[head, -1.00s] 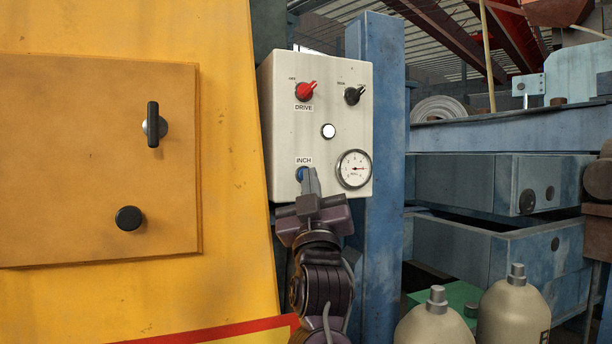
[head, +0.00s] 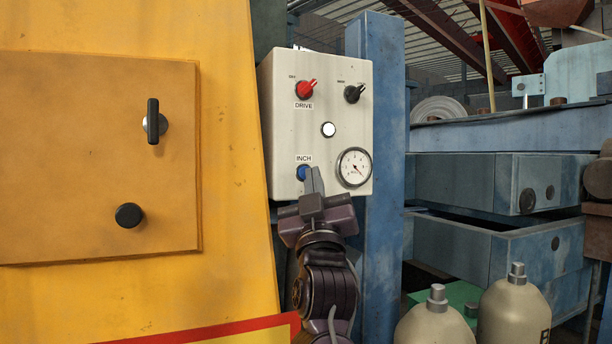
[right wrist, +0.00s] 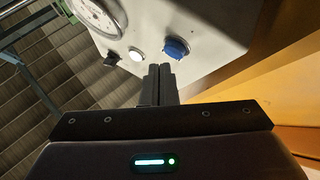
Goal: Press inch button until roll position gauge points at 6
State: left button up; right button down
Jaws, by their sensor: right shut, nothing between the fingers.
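The blue inch button (head: 302,173) is low on the white control panel (head: 328,100), under the INCH label; it also shows in the right wrist view (right wrist: 176,48). In the right wrist view, part of the gauge (right wrist: 97,15) shows at the top left. My right gripper (head: 310,172) is shut and empty, its fingertips just in front of and beside the button, seemingly apart from it. My left gripper is not in view.
The panel also has a red DRIVE switch (head: 305,89), a black switch (head: 354,94) and a white lamp (head: 328,130). A yellow housing (head: 228,130) stands to the left, a blue post (head: 384,140) to the right. Two beige bottles (head: 436,325) stand lower right.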

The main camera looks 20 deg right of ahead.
jog(key=shift+s, duration=0.1)
jog(key=shift+s+a+b, duration=0.15)
jog(key=shift+s+b, duration=0.4)
jog(key=shift+s, duration=1.85)
